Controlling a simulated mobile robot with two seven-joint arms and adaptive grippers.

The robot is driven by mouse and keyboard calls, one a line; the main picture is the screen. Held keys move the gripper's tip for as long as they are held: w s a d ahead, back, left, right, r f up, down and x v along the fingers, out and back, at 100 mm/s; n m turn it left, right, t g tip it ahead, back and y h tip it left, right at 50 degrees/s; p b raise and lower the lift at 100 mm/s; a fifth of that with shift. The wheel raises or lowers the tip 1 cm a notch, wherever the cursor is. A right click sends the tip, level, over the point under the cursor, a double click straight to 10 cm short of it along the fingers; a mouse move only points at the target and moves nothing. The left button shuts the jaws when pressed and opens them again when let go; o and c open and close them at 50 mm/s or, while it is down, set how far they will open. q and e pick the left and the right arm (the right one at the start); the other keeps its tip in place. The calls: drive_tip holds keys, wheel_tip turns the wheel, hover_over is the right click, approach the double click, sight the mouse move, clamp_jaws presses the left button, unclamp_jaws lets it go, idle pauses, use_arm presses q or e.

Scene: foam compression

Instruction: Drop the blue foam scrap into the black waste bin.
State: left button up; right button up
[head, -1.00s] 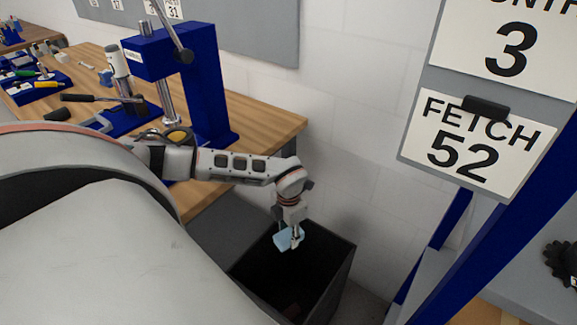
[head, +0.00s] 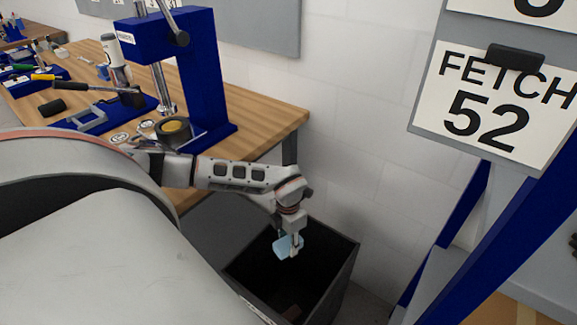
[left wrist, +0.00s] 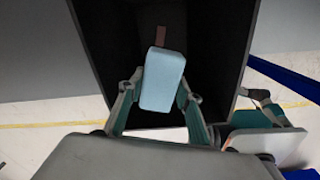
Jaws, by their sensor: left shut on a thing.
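The blue foam scrap (head: 288,246) is a light blue block. My left gripper (head: 292,238) is shut on it and points down over the opening of the black waste bin (head: 343,275). In the left wrist view the scrap (left wrist: 162,80) sits between the two fingers of the left gripper (left wrist: 158,92), with the dark bin (left wrist: 240,40) around and below it. The bin stands on the floor beside the bench end. A small reddish-brown piece (left wrist: 160,36) lies inside the bin.
The wooden bench (head: 270,118) carries a blue press (head: 205,80) and several tools. A white wall (head: 365,130) stands behind the bin. A blue-framed rack with a "FETCH 52" sign (head: 490,110) is at the right.

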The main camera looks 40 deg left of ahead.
sight(288, 241)
use_arm(q)
drive_tip(key=o, duration=0.9)
drive_tip(key=shift+c, duration=0.2)
use_arm(e)
drive_tip(key=shift+w+r, duration=0.15)
drive_tip(key=shift+r, duration=0.15)
use_arm(q)
drive_tip(key=shift+r, duration=0.1)
wheel_tip(288, 241, up, 12)
use_arm(e)
drive_tip(key=shift+f, duration=0.2)
